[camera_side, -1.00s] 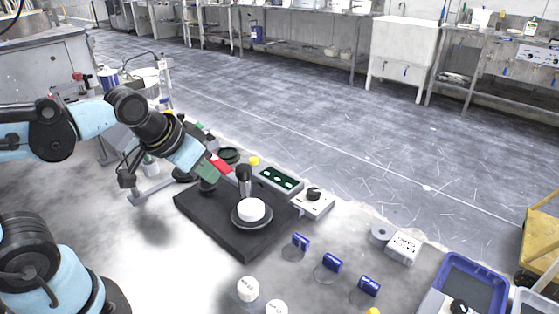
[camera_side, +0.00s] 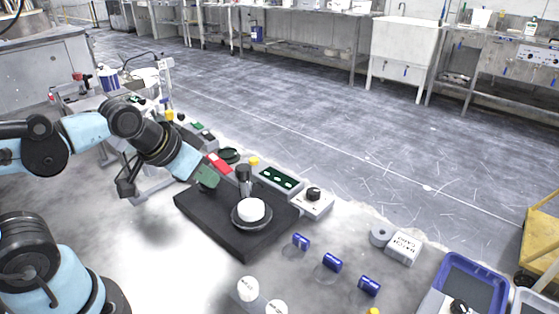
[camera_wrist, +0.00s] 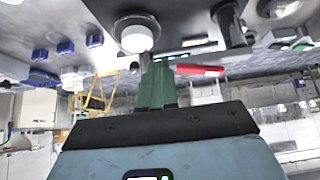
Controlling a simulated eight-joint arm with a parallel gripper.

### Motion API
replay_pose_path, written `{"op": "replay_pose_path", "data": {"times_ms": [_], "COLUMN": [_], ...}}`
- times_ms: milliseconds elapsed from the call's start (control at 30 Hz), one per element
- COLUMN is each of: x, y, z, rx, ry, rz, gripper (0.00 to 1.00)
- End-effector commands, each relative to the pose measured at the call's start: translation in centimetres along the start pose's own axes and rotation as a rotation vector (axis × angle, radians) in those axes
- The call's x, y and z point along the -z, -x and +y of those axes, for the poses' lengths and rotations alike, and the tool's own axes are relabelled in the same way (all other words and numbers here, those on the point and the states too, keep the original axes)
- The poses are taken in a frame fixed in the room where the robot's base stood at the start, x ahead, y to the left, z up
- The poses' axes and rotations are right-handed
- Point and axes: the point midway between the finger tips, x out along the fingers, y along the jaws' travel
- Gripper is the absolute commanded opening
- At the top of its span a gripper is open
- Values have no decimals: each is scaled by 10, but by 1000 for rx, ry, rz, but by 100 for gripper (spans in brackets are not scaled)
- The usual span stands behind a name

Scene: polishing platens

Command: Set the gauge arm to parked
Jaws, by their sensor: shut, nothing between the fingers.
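The gauge arm appears to be the red-ended bar (camera_side: 218,163), behind my gripper in the side view. In the wrist view the red bar (camera_wrist: 200,70) lies just right of the fingers. My gripper (camera_side: 208,178) has green fingers, closed together with nothing between them. They are above the back left part of the black base plate (camera_side: 215,222), left of a dark upright post (camera_side: 244,180). The fingers also show in the wrist view (camera_wrist: 156,85). I cannot tell whether they touch the bar. A white puck (camera_side: 251,209) sits on a round dark platen on the plate.
Several blue-marked items (camera_side: 332,263) and white round pieces (camera_side: 248,288) lie in front right. A blue tray (camera_side: 470,286) is far right. The bench left of the plate is clear.

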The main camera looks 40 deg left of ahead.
Motion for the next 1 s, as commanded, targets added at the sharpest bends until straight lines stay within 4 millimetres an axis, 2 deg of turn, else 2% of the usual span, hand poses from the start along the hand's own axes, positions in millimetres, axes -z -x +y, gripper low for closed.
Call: {"op": "replay_pose_path", "data": {"times_ms": [100,267,467,733,900,1000], "x": [0,8,46,103,123,128], "y": [0,4,22,48,57,59], "z": [0,1,7,18,24,26], "rx": [0,-2,-3,33,64,76], "ry": [0,11,75,187,232,247], "rz": [0,-25,-178,-447,-565,-603], "gripper": [2,26,57,58,58,58]}}
